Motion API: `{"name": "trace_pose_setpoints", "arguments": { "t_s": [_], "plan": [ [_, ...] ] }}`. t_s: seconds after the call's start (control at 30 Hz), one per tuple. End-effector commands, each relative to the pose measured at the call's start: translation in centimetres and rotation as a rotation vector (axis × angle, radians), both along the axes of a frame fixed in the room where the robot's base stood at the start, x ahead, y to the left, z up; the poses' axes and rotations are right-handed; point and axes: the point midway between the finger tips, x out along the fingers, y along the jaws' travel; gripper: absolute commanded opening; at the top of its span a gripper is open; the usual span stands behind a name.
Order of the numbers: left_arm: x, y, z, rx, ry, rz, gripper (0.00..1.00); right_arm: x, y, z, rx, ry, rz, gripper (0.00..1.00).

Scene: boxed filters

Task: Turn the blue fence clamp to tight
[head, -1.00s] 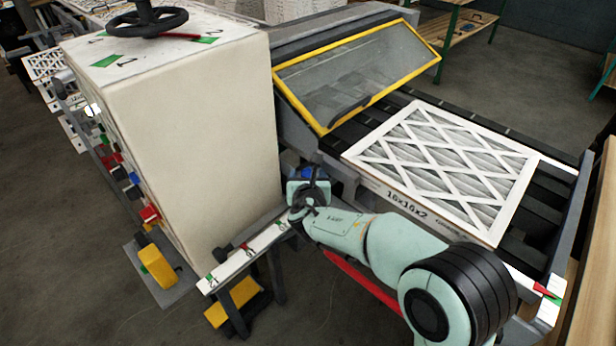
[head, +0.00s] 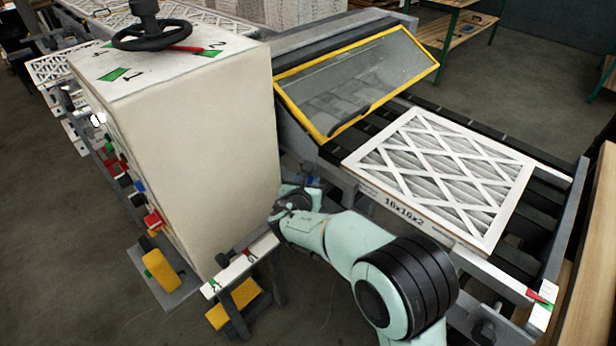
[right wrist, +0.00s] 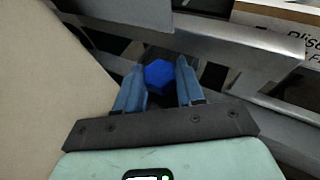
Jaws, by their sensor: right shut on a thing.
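The blue fence clamp (right wrist: 158,76) is a faceted blue knob between the two fingers of my right gripper (right wrist: 160,88) in the right wrist view. The fingers are shut on it from both sides. In the head view my right gripper (head: 300,188) is low beside the machine's cream cabinet, at the near end of the conveyor, and a little blue of the clamp (head: 313,181) shows there. The gripper and wrist hide most of the clamp in this view. My left gripper is not in view.
The cream cabinet (head: 200,130) stands close on the left of my gripper. A white-framed filter (head: 440,175) lies on the dark conveyor to the right. A yellow-framed guard (head: 360,80) slants behind. A scale rail (head: 240,265) with red and green marks is in front.

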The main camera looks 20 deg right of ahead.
Motion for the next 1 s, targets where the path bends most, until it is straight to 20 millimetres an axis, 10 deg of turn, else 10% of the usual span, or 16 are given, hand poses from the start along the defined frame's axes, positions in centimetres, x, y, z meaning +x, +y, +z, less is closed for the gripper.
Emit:
{"name": "trace_pose_setpoints", "arguments": {
  "t_s": [0.4, 0.43, 0.5, 1.0],
  "plan": [
    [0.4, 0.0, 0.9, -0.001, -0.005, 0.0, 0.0, 0.1, 0.1, 0.0, -0.001, -0.002, -0.068, 0.08],
    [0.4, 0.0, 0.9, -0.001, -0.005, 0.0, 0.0, 0.1, 0.1, 0.0, -0.001, -0.002, -0.068, 0.41],
    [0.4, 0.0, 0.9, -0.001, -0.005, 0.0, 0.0, 0.1, 0.1, 0.0, -0.001, -0.002, -0.067, 0.64],
    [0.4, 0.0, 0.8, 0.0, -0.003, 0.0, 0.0, -1.4, 1.4, 0.8, 0.002, -0.003, -0.063, 0.64]
  ]
}}
